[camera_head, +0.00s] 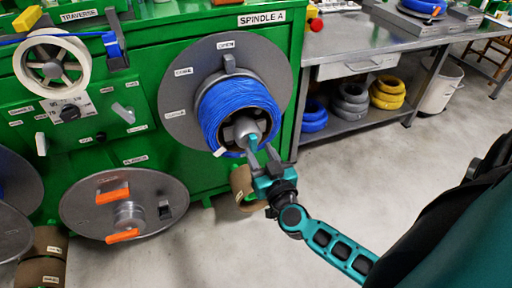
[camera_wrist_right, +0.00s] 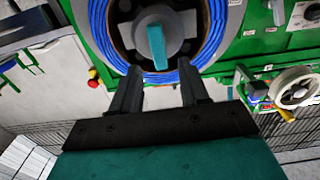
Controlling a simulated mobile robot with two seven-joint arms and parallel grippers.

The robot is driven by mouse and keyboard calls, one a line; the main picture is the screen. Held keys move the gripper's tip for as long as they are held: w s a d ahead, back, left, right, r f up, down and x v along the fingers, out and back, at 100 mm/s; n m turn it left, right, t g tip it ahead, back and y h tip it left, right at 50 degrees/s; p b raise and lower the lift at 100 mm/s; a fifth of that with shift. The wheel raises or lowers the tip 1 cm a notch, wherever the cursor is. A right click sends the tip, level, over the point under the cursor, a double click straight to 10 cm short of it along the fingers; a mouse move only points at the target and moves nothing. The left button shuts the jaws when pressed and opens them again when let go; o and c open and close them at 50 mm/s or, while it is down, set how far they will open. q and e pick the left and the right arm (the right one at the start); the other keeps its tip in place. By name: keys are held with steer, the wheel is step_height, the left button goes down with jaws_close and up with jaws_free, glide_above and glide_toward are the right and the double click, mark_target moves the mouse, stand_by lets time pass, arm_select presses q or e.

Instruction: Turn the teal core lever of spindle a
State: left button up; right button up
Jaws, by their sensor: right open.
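Spindle A is a grey flanged disc (camera_head: 176,92) on the green machine, under a "SPINDLE A" label (camera_head: 262,19). A coil of blue cable (camera_head: 217,117) is wound around its core. The teal core lever (camera_wrist_right: 157,48) sits on the grey hub inside the coil and points nearly straight down in the right wrist view. In the head view the lever (camera_head: 253,142) is small and partly hidden by my fingers. My right gripper (camera_head: 261,158) is open at the coil's front. In the right wrist view its fingertips (camera_wrist_right: 160,75) straddle the lever's lower end, with gaps visible. My left gripper is out of view.
A lower disc with orange handles (camera_head: 122,236) is at the lower left. A white guide wheel (camera_head: 53,64) and dial panel are left of the spindle. A steel workbench (camera_head: 375,35) with cable coils beneath stands right.

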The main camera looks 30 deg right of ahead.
mark_target(254, 143)
steer(key=shift+x, duration=1.7)
jaws_close()
